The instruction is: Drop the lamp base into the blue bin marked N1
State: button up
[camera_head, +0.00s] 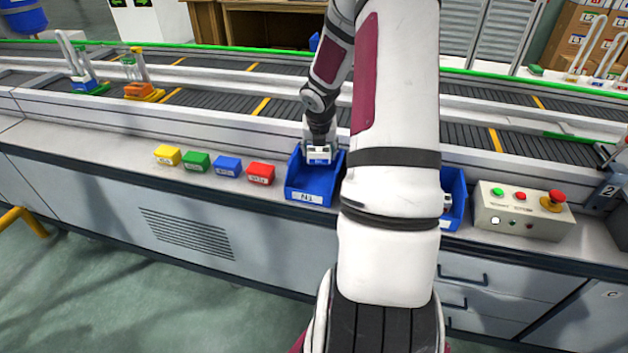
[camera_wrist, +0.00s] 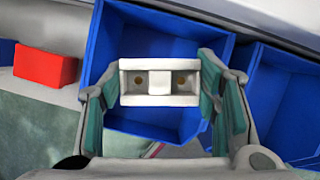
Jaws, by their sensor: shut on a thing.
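The blue bin marked N1 (camera_head: 309,197) stands on the counter, its label upside down in the head view. Its blue walls also show in the wrist view (camera_wrist: 104,52). My gripper (camera_head: 319,150) is above the back part of this bin. In the wrist view my gripper (camera_wrist: 160,85) has its two fingers on either side of the lamp base (camera_wrist: 160,78), a white block with two round holes, and is shut on it. The lamp base shows over the bin's opening. The head view shows a blue and white piece at the fingertips. My arm hides part of the bin's right side.
A second blue bin (camera_head: 455,200) stands to the right, partly behind my arm; it also shows in the wrist view (camera_wrist: 275,90). Yellow (camera_head: 168,155), green (camera_head: 197,161), blue (camera_head: 228,166) and red (camera_head: 261,173) blocks line the counter to the left. A button box (camera_head: 524,211) stands at the right. Conveyors run behind.

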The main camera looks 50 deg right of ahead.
jog(key=o, duration=1.2)
jog(key=shift+o, duration=0.2)
jog(key=v, duration=1.2)
